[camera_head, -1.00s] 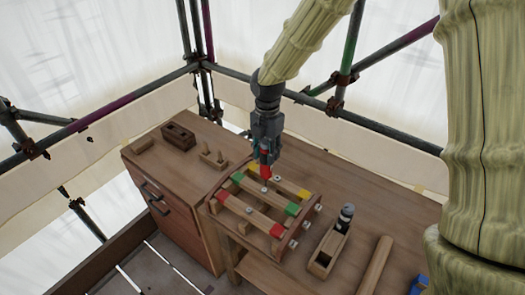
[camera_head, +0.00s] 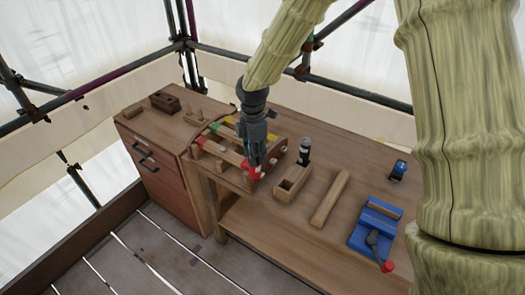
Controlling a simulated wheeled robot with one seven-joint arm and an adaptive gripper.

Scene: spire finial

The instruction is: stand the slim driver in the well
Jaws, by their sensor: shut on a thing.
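My gripper (camera_head: 256,158) points down over the front right part of a wooden rack (camera_head: 225,165) with colored blocks at its bar ends. It is shut on a small red thing, which may be the slim driver; the fingers hide most of it. Red (camera_head: 256,173) shows at the fingertips, but I cannot tell the held thing from the rack's red end block there. To the right is a wooden block (camera_head: 291,187) with an open recess, perhaps the well. A dark, pale-banded upright thing (camera_head: 304,152) stands at the block's far end.
A wooden bar (camera_head: 330,198) lies right of the block. Farther right are a blue vise-like tool (camera_head: 374,228) and a small blue-topped thing (camera_head: 398,170). Bare bench lies between the bar and the vise.

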